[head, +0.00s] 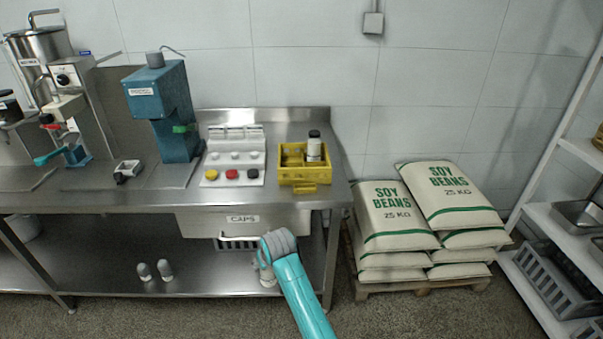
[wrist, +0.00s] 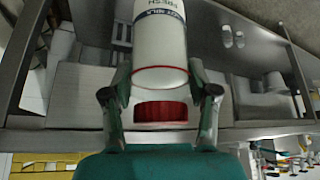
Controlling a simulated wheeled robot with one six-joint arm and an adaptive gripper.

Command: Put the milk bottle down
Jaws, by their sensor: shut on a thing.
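In the head view my gripper (head: 264,262) is low in front of the steel table, by the lower shelf (head: 205,272). A small white part of the bottle (head: 267,280) shows below it; the rest is hidden by my arm. I cannot tell whether its base touches the shelf.
Two small white bottles (head: 154,271) stand on the lower shelf to the left. A drawer labelled CAPS (head: 243,219) is above. The tabletop holds a yellow crate (head: 304,178), a cap tray (head: 233,158) and a blue machine (head: 163,105). Soy bean sacks (head: 400,215) are at right.

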